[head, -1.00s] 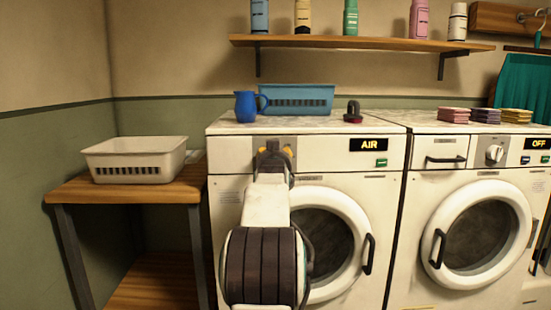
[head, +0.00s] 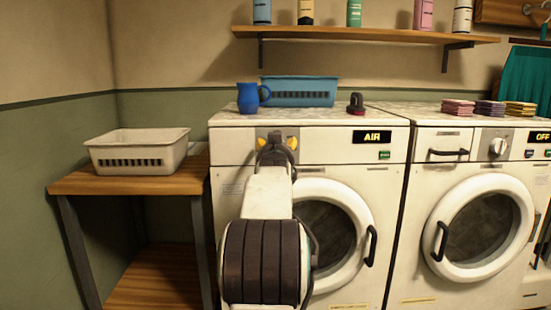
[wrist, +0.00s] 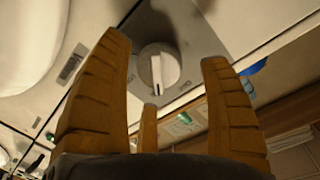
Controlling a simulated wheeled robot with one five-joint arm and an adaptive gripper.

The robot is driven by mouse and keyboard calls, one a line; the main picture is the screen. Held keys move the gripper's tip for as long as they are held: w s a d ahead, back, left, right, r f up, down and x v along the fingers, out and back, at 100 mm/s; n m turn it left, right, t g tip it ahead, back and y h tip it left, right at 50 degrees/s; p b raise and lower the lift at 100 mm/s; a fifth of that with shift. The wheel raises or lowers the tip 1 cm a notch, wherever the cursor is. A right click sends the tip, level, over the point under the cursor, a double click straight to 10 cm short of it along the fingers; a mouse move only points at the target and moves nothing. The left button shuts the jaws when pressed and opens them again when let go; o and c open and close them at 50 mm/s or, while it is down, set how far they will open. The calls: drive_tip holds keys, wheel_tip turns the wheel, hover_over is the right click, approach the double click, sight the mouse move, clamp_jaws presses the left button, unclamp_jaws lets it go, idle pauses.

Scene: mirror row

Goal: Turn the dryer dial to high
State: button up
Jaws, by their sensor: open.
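The dryer (head: 325,146) is the left white machine, with a round door and a display (head: 372,137) reading AIR. Its dial is hidden behind my gripper (head: 277,143) in the head view. In the wrist view the dial (wrist: 157,72) is a round white knob with a raised bar, on a grey plate. My gripper (wrist: 163,60) is open, with its yellow fingers spread on both sides of the dial and a third finger below it. A gap shows between the side fingers and the knob. I cannot tell whether the lower finger touches it.
A blue jug (head: 248,98), a blue basket (head: 299,92) and a small dark object (head: 355,103) stand on the dryer top. A second machine (head: 470,170) stands at right, its display reading OFF. A white basket (head: 137,152) sits on a wooden table at left.

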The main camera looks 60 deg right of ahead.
drive_tip(key=v, duration=1)
